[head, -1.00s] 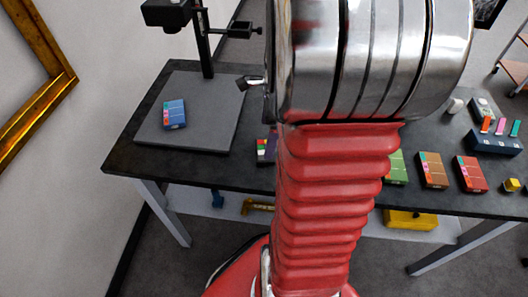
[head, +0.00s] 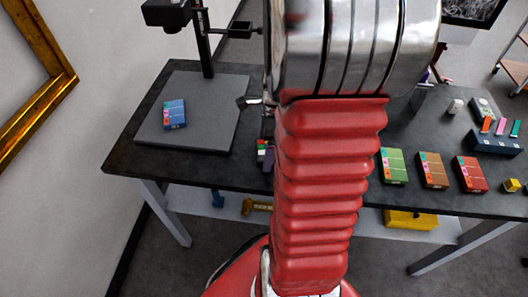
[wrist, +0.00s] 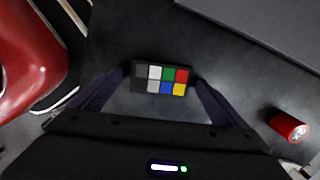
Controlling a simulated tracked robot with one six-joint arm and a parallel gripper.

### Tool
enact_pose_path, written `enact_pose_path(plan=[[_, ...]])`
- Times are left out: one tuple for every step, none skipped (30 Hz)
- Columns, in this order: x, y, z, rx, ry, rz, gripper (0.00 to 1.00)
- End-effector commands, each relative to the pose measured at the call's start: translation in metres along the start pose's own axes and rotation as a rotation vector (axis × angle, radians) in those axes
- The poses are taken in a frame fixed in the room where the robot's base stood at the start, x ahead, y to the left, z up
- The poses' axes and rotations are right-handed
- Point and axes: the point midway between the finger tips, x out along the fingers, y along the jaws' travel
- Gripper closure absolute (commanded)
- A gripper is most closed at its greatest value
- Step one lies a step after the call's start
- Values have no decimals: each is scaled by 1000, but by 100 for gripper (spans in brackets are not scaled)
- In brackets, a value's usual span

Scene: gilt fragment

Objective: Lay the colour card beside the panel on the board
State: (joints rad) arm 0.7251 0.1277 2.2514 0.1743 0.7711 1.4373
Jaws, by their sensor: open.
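The colour card (wrist: 162,87), dark with coloured squares in two rows, lies on the dark table between the fingers of my gripper (wrist: 159,79) in the wrist view. My gripper is open, with a finger to each side of the card and a gap on both sides. The panel (head: 174,113), a small blue piece, lies on the grey board (head: 213,128) at the table's left. The board's edge also shows in the wrist view (wrist: 262,22).
A camera stand (head: 205,45) rises behind the board. Green (head: 393,166), brown (head: 432,170) and red (head: 471,174) packs lie right of my arm. A red cylinder (wrist: 289,126) lies right of the gripper. The board has free room right of the panel.

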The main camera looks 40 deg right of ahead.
Motion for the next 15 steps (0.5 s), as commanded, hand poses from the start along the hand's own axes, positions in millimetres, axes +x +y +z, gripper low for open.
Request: enact_pose_path(plan=[[0,0,0,0,0,0,5],[0,0,0,0,0,0,5],[0,0,0,0,0,0,6],[0,0,0,0,0,0,8],[0,0,0,0,0,0,10],[0,0,0,0,0,0,13],[0,0,0,0,0,0,15],[0,0,0,0,0,0,17],[0,0,0,1,0,0,20],[0,0,0,1,0,0,22],[0,0,0,1,0,0,24],[0,0,0,1,0,0,27],[0,0,0,1,0,0,29],[0,0,0,1,0,0,31],[0,0,0,1,0,0,34]])
